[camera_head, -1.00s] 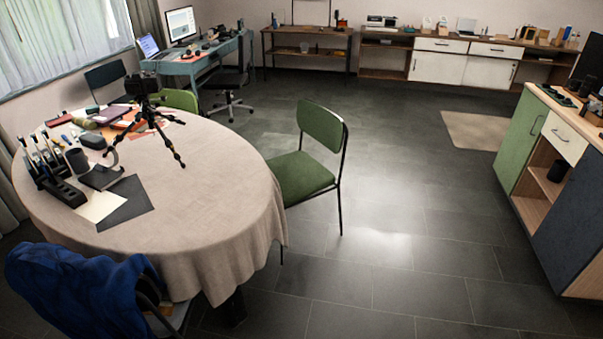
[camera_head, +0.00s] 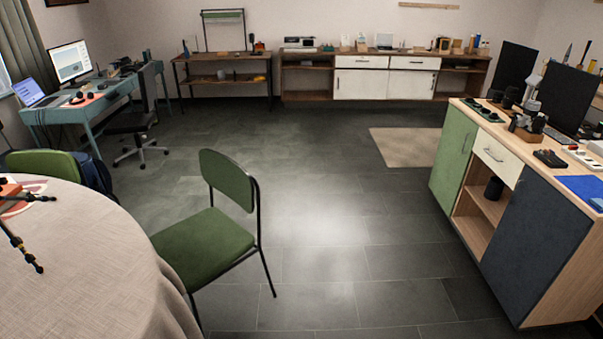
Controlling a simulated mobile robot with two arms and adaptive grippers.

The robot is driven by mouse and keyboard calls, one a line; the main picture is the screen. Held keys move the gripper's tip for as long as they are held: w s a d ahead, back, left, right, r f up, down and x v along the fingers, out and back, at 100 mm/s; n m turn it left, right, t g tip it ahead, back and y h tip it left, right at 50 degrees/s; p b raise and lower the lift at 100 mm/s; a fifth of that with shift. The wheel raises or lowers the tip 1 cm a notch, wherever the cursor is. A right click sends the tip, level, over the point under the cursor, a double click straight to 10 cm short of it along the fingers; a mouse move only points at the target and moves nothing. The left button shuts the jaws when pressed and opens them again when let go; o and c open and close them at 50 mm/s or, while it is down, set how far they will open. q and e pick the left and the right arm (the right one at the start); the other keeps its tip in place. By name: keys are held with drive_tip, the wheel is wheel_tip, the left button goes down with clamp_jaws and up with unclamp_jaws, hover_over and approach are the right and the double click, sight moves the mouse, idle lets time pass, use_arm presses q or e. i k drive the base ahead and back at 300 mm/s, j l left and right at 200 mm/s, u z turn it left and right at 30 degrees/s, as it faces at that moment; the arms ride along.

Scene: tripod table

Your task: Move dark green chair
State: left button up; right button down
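A dark green chair (camera_head: 205,245) with thin black legs stands upright on the floor, left of the middle of the head view. Its backrest (camera_head: 227,180) is turned away from the round table, and the front of its seat is beside the hanging tablecloth. Whether the seat touches the cloth I cannot tell. A second, lighter green chair (camera_head: 44,164) shows partly behind the table at the left edge. Neither of my grippers is in view.
The round table (camera_head: 95,265) with a beige cloth fills the lower left; a tripod leg (camera_head: 22,248) stands on it. A cabinet (camera_head: 530,215) with a cluttered top stands at the right. The grey tiled floor (camera_head: 330,240) between them is clear, with a beige mat (camera_head: 405,147) farther back.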

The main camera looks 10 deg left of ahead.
sight(201, 247)
drive_tip(key=i+l, duration=0.1)
drive_tip(key=i, duration=0.45)
drive_tip(key=i+u, duration=0.15)
drive_tip(key=i, duration=0.35)
drive_tip(key=i+l, duration=0.2)
drive_tip(key=i, duration=0.35)
drive_tip(key=j+u, duration=0.05)
